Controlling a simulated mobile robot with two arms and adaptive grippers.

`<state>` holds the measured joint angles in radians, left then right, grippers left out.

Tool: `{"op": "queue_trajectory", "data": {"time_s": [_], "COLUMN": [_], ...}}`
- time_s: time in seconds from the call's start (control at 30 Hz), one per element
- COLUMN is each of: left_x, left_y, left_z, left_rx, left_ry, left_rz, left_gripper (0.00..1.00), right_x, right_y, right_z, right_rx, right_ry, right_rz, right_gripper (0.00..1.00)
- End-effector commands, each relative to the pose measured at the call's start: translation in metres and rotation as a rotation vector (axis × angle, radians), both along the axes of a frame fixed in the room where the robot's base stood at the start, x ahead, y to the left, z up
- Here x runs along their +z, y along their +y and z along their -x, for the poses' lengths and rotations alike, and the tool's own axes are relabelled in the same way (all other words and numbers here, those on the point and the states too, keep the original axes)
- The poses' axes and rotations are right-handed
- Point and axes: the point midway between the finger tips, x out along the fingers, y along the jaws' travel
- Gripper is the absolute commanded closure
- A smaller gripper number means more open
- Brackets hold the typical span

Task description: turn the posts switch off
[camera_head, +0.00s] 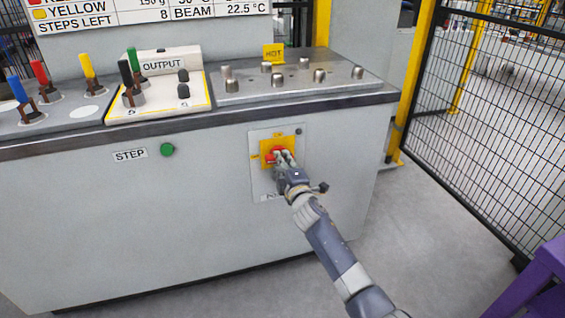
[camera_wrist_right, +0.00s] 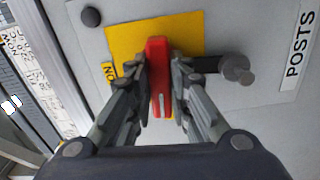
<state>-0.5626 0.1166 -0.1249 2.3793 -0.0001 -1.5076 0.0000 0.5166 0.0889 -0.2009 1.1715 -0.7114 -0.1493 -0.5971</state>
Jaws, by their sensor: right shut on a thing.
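The posts switch is a red handle (camera_wrist_right: 158,78) on a yellow plate (camera_wrist_right: 125,42), with the label POSTS (camera_wrist_right: 298,48) beside it in the right wrist view. In the head view the yellow plate (camera_head: 266,146) sits on a grey panel on the cabinet front. My right gripper (camera_head: 283,158) reaches it from below right and covers part of the handle. In the wrist view my right gripper (camera_wrist_right: 160,85) has its two fingers on either side of the red handle, shut on it. My left gripper is not in view.
A dark knob on a short lever (camera_wrist_right: 238,70) sticks out beside the right finger. Above are the cabinet top with metal posts (camera_head: 319,75), a HOT sign (camera_head: 273,53) and an OUTPUT box (camera_head: 165,62). A green STEP button (camera_head: 167,149) is left. A mesh fence (camera_head: 490,120) stands right.

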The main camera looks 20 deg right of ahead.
Motion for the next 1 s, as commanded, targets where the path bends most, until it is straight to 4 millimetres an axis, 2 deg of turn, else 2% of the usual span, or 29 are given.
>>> {"op": "queue_trajectory", "data": {"time_s": [0.3,0.77,0.8,0.87,1.0], "left_x": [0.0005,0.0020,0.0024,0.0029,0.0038], "left_y": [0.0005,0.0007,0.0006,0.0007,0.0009], "left_z": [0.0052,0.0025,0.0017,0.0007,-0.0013], "left_rx": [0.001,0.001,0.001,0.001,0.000], "left_ry": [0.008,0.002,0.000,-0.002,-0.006], "left_rz": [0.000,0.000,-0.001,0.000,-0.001], "left_gripper": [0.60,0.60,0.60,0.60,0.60], "right_x": [-0.0007,-0.0008,-0.0008,-0.0008,-0.0006], "right_y": [0.0002,0.0002,0.0002,0.0002,0.0001], "right_z": [0.0001,0.0001,0.0001,0.0001,0.0001], "right_rx": [0.000,0.000,0.000,0.000,0.000], "right_ry": [-0.002,-0.003,-0.003,-0.003,-0.003], "right_rz": [0.097,0.114,0.114,0.113,0.111], "right_gripper": [1.00,1.00,0.77,0.64,0.62]}}
